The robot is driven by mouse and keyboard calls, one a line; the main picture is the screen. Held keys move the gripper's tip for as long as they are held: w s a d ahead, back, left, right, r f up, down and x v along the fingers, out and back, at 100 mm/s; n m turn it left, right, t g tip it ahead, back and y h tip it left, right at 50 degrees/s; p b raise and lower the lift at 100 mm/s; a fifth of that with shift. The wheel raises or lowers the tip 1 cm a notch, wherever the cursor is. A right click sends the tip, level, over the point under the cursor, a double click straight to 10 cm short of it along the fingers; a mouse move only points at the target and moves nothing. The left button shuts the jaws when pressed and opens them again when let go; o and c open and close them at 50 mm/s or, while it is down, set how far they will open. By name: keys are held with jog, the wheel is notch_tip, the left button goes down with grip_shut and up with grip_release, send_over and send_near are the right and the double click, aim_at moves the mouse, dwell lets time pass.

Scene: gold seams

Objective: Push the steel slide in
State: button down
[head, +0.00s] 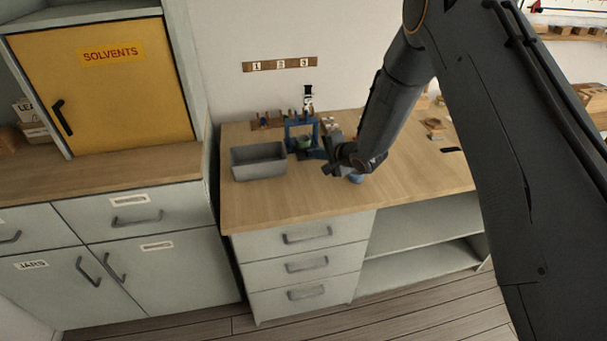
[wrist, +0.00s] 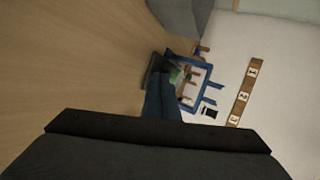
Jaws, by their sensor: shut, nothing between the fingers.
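A small blue frame (head: 288,137) stands on the wooden worktop near the back wall, with a green part inside it. It also shows in the wrist view (wrist: 206,80), with brown parts within. I cannot clearly pick out the steel slide; it is too small or hidden by my fingers. My gripper (head: 316,154) is shut and empty, low over the worktop, just in front and to the right of the frame. In the wrist view its fingers (wrist: 163,85) point at the frame and cover part of its near side. I cannot tell whether they touch it.
A grey bin (head: 260,172) stands left of the frame, close by. A numbered board (head: 280,64) hangs on the wall above. A small blue object (head: 355,179) sits below my wrist. The front of the worktop (head: 275,207) is clear.

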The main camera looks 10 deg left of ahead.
aim_at(314, 147)
jog(key=w, duration=0.1)
jog(key=w+a+b, duration=0.1)
jog(key=w, duration=0.1)
jog(key=shift+w, duration=0.25)
jog(key=shift+w+b, duration=0.15)
jog(key=shift+b, duration=0.15)
jog(key=shift+a+r, duration=0.15)
